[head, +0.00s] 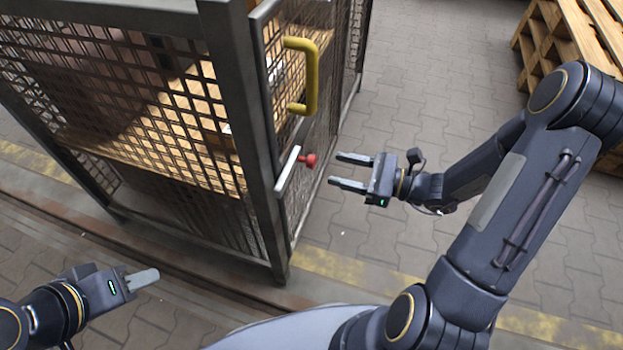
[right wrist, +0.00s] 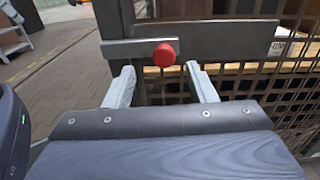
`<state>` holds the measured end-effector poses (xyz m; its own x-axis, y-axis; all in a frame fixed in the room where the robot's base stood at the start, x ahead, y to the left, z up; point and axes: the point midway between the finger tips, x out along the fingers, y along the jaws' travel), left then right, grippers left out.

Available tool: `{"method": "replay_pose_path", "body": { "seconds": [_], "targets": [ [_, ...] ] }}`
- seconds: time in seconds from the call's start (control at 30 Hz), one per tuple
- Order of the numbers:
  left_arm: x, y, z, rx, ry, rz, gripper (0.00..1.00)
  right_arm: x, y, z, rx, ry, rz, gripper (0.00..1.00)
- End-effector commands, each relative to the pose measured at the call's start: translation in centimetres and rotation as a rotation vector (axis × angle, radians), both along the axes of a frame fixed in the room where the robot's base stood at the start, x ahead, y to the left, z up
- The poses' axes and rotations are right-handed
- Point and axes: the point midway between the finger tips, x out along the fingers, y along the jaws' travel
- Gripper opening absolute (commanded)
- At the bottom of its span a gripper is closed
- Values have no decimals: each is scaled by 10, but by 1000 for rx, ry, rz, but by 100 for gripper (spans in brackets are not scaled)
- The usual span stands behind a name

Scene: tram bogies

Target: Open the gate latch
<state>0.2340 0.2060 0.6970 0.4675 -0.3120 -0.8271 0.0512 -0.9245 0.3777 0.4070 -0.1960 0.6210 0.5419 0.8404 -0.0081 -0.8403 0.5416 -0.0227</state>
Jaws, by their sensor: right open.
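The gate latch is a grey bar (head: 287,170) with a red knob (head: 311,161) at its right end, on the mesh gate (head: 298,200) beside the cage's corner post. A yellow handle (head: 312,75) sits above it. My right gripper (head: 336,169) is open and empty, its fingers pointing at the knob, with a small gap. In the right wrist view the red knob (right wrist: 164,55) appears between and just beyond the fingertips, in front of the latch bar (right wrist: 200,45). My left gripper (head: 150,278) is low at the left, away from the cage; its finger opening is hidden.
The mesh cage (head: 235,90) holds wooden boards or boxes. Wooden pallets (head: 570,40) are stacked at the upper right. The paved floor (head: 430,100) right of the gate is clear. A worn yellow line (head: 360,268) and a rail groove cross the floor in front.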

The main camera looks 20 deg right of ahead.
Motion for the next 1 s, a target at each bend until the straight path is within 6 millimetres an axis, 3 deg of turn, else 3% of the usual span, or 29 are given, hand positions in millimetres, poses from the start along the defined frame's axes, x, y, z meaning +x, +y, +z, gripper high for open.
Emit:
{"method": "replay_pose_path", "body": {
  "seconds": [0.03,0.13,0.5,0.9,1.0],
  "targets": [
    [0,0,-5,0,-1,0,36,3,-1,-8,14,11,-14,51],
    [0,0,-7,0,-1,0,36,10,6,-9,24,14,-22,51],
    [0,0,-20,0,-1,0,36,40,53,-8,20,14,-19,51],
    [0,0,-21,0,0,0,36,47,62,-7,20,15,-22,51],
    [0,0,-21,0,0,0,36,47,62,-7,20,15,-22,40]
  ]
}}
